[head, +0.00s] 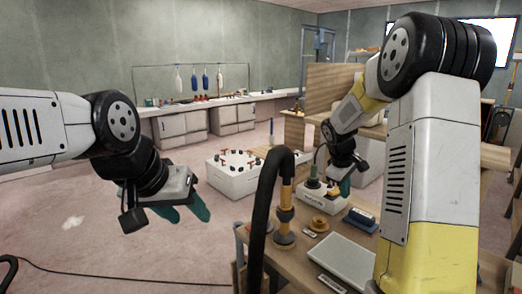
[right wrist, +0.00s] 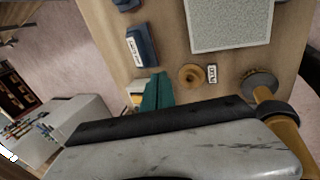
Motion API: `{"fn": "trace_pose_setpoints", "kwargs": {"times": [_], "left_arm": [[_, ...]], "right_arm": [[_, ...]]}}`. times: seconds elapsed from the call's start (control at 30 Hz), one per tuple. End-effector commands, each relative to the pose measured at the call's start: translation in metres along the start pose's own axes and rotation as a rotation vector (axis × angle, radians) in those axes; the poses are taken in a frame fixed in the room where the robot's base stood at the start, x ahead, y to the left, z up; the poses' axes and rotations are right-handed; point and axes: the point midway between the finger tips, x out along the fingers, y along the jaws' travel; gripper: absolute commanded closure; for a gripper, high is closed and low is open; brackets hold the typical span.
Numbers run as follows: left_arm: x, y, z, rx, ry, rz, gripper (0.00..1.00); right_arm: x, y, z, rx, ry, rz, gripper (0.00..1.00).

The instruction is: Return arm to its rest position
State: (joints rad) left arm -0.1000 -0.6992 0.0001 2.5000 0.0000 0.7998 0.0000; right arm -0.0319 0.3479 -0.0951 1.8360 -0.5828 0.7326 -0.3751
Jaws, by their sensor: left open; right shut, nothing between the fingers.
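My left gripper (head: 190,212) hangs at the left in the head view, with its teal fingers apart and empty, over open floor. My right arm reaches in from the right. Its gripper (head: 343,185) is low over the wooden workbench (head: 305,260), next to a white box (head: 320,198) with small parts on top. In the right wrist view the teal fingers (right wrist: 157,92) are together with nothing seen between them. A brass ring-shaped part (right wrist: 191,77) lies on the bench beside them.
A grey flat plate (head: 345,258) and a blue block (head: 360,220) lie there too. A white cabinet (head: 232,175) stands on the floor behind.

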Motion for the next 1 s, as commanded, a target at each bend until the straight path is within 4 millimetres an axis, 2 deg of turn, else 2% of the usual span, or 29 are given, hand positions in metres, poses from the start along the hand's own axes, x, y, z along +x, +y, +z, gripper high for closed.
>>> {"fn": "trace_pose_setpoints", "kwargs": {"times": [0.27,0.57,0.67,0.8,0.9,1.0], "left_arm": [[0.0,0.0,0.0,0.0,0.0,0.0,0.52],[0.0,0.0,0.0,0.0,0.001,0.0,0.52],[0.0,0.0,0.0,0.0,0.0,0.0,0.52],[0.0,0.0,0.0,0.0,0.0,0.0,0.52],[0.0,0.0,0.0,0.0,0.001,0.0,0.52],[0.0,0.0,0.0,0.0,0.0,0.0,0.52]], "right_arm": [[-0.036,-0.013,0.011,0.082,0.046,-0.019,1.0],[-0.1,-0.048,0.036,0.244,0.14,-0.071,1.0],[-0.13,-0.071,0.052,0.327,0.189,-0.102,1.0],[-0.173,-0.115,0.08,0.462,0.273,-0.166,1.0],[-0.196,-0.148,0.1,0.553,0.328,-0.218,1.0],[-0.211,-0.178,0.116,0.627,0.372,-0.265,1.0]]}}
